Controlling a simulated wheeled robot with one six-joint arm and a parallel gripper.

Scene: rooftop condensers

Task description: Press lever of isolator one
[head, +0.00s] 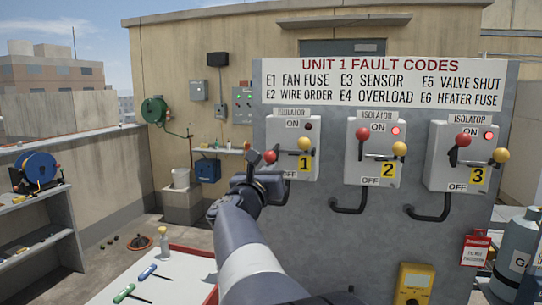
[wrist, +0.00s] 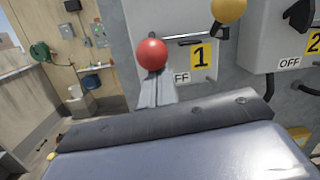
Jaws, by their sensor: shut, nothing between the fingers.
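Isolator one (head: 312,165) is the left grey box on the panel, with a yellow "1" label, ON above and OFF below. Its red-ball lever (head: 270,157) sits lower on its box than the red balls of the other two isolators. A yellow-ball handle (head: 304,143) is on its right. Its lamp (head: 308,127) looks dark. My gripper (head: 264,174) is at the box's left side, partly hidden by my arm. In the wrist view my shut fingers (wrist: 155,85) reach up to just below the red ball (wrist: 151,53); I cannot tell whether they touch.
Isolator two (head: 363,165) and isolator three (head: 440,165) stand to the right, their lamps red. Black conduits (head: 350,209) curve below the boxes. A white table (head: 165,285) with screwdrivers and a bottle lies lower left. A yellow meter (head: 413,284) is lower right.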

